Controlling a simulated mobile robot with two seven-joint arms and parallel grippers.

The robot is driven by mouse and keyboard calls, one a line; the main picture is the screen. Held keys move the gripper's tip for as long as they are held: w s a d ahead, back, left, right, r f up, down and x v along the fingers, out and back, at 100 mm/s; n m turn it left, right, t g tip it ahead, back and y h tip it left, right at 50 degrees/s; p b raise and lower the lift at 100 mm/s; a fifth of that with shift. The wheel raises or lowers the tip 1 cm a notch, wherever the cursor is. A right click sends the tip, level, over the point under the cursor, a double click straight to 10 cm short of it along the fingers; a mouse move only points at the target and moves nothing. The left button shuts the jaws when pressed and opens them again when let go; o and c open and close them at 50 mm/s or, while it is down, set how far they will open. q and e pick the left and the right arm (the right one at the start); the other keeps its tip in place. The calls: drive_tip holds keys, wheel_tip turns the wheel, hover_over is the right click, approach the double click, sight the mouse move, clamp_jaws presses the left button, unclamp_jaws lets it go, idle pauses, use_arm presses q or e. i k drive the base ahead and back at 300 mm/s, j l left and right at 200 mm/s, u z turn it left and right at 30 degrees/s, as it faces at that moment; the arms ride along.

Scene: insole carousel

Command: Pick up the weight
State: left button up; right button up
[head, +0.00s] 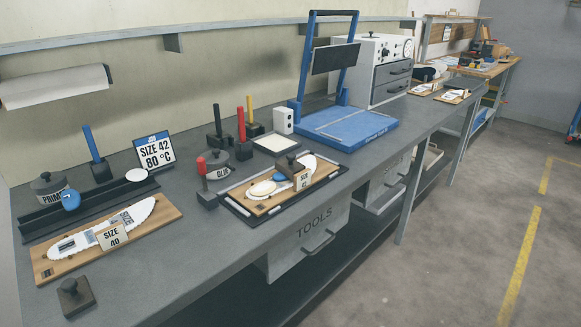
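A dark square block with a brown knob, which looks like a weight (76,297), stands on the grey bench (160,290) at the front left. A second similar block (288,169) sits on the size 42 board (258,207), partly over the white insole (304,164) there. I cannot tell from the picture which of the two the task means. Neither of my grippers shows in the head view.
A size 40 board (160,213) with a white insole lies behind the front-left block. Primer (46,185) and glue (217,164) pots, upright coloured-handled tools and a blue press (345,124) stand farther back. Bare bench surrounds the front-left block's right side.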

sight(288, 166)
drive_tip(key=u, duration=0.95)
drive_tip(key=l+u, duration=0.5)
drive_tip(key=u, duration=0.15)
drive_tip(key=l+u, duration=0.35)
drive_tip(key=k+l+u, duration=0.25)
drive_tip(key=l, duration=0.15)
drive_tip(key=k+l+u, duration=0.1)
drive_tip(key=l+u, duration=0.15)
drive_tip(key=l, duration=0.1)
